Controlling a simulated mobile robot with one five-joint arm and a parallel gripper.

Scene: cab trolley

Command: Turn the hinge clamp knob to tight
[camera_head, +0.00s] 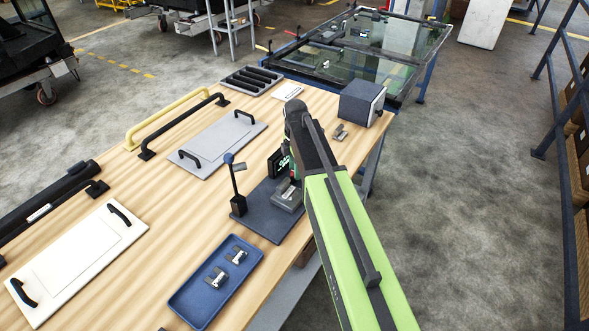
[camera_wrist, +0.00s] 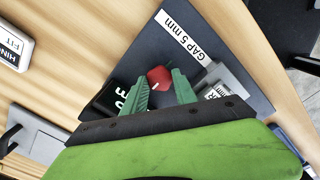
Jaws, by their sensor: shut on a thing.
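The red knob (camera_wrist: 160,77) sits between the green fingers of my gripper (camera_wrist: 160,83) in the wrist view. It has a short pale mark on its face. My gripper is shut on it. The knob stands over a dark plate (camera_wrist: 212,38) labelled "GAP 5 mm". A grey block (camera_wrist: 236,85) with a partly hidden label lies just right of the fingers. In the head view my arm hides the knob; the dark plate (camera_head: 268,228) shows at the bench's right edge, with a small display (camera_head: 279,163) behind.
A blue tray (camera_head: 177,300) with small metal hinges lies in front. A dark post with a round top (camera_head: 238,190) stands left of my gripper. A grey box (camera_head: 361,103) and a grey panel with handles (camera_head: 217,143) lie farther back. Open floor is at right.

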